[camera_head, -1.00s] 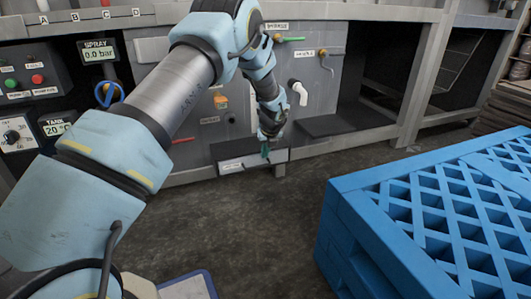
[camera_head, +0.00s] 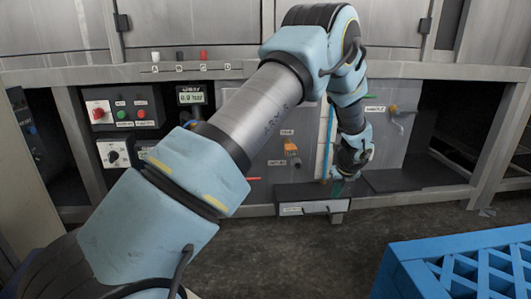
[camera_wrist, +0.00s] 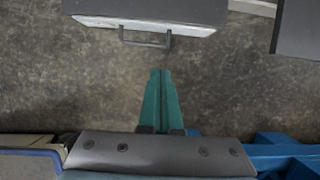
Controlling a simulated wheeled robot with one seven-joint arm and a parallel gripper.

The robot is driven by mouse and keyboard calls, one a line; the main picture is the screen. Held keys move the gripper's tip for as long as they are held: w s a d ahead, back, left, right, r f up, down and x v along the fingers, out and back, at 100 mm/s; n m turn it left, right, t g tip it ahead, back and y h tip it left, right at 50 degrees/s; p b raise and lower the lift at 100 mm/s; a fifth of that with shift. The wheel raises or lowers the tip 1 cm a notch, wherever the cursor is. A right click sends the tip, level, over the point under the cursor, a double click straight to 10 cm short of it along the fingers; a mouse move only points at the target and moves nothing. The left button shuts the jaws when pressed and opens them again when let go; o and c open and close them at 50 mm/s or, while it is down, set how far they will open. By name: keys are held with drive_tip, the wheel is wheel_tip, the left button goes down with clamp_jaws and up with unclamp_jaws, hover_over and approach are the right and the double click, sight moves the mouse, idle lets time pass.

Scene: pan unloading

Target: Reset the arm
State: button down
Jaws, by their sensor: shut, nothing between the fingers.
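My arm reaches forward across the middle of the head view, raised and then bent down at the elbow. My gripper (camera_head: 337,187) hangs in front of the grey machine panel, close to a low drawer box (camera_head: 313,208). In the wrist view my gripper's green fingers (camera_wrist: 160,75) lie together over bare floor, shut and empty. The drawer box with its handle (camera_wrist: 145,40) shows ahead of the fingertips, with a gap of floor between in that picture.
A blue pallet-like crate (camera_head: 460,262) stands at the lower right. A control panel with buttons (camera_head: 124,113) and a small display (camera_head: 190,95) are at the left. A dark shelf plate (camera_head: 415,178) juts out right of my gripper. The floor (camera_head: 290,255) in front is clear.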

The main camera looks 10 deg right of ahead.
drive_tip(key=a+r+n+g+p, duration=0.1)
drive_tip(key=a+r+n, duration=0.45)
drive_tip(key=a, duration=0.35)
drive_tip(key=a+r+n+p, duration=0.1)
drive_tip(key=a+r+n, duration=0.3)
drive_tip(key=a+n, duration=0.3)
drive_tip(key=a+r+n+g+p, duration=0.15)
drive_tip(key=a+r+n, duration=0.35)
drive_tip(key=a, duration=0.5)
drive_tip(key=s+a+r+n+p, duration=0.2)
drive_tip(key=s+a+r+n, duration=0.2)
drive_tip(key=s+a+n, duration=0.5)
drive_tip(key=s+a+r+n+p, duration=0.2)
drive_tip(key=s+a+r+n, duration=0.2)
drive_tip(key=s+a+n, duration=0.45)
wheel_tip(320, 180, up, 37)
drive_tip(key=w+a+n+p, duration=0.1)
drive_tip(key=w+p, duration=0.1)
drive_tip(key=p, duration=3.4)
drive_tip(key=shift+w+a+p, duration=0.15)
drive_tip(key=shift+a+p, duration=0.05)
drive_tip(key=shift+p, duration=0.2)
drive_tip(key=shift+f, duration=0.1)
